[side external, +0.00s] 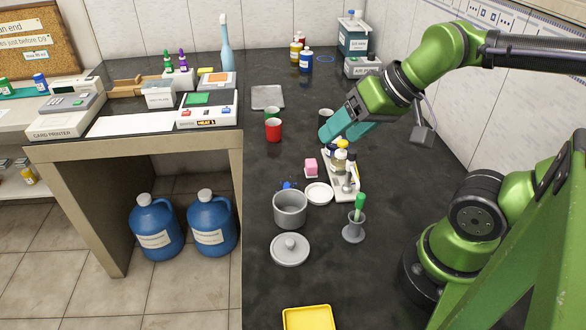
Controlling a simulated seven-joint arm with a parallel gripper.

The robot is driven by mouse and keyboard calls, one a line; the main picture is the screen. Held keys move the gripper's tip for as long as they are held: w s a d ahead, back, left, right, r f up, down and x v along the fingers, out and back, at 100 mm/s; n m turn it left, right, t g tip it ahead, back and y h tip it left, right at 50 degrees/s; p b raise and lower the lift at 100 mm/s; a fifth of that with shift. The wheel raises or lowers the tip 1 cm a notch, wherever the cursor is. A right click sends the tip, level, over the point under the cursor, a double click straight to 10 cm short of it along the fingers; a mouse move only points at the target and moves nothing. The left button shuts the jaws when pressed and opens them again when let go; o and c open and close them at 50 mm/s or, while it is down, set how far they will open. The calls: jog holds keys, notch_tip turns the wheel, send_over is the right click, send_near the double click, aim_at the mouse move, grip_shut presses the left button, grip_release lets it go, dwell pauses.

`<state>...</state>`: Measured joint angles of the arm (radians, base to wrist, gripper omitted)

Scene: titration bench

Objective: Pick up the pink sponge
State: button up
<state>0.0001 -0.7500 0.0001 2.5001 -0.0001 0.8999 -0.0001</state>
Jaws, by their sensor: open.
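The pink sponge (311,166) is a small block standing on the dark bench, at the left side of a white rack (338,184) of small bottles. It seems to rest on a small pale base. My gripper (328,137), with teal fingers, is above and to the right of the sponge in the picture, near the back end of the rack. It is open, and nothing shows between its fingers. The fingers are apart from the sponge. One finger partly hides the other and a dark cup (326,115) behind.
A white dish (319,193), a grey pot (290,208) and its lid (290,249) stand in front of the sponge. A green-handled tool in a grey holder (354,229) is to the right. A red cup (274,130) stands behind left. Bench left of the sponge is clear.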

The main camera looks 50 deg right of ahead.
jog(key=m+g+h, duration=0.2)
jog(key=m+g, duration=0.3)
jog(key=g, duration=0.2)
send_over(311, 162)
notch_tip(311, 162, down, 7)
notch_tip(311, 162, down, 17)
jog(key=shift+c, duration=0.3)
jog(key=c, duration=1.1)
notch_tip(311, 162, up, 15)
jog(key=shift+r, duration=0.1)
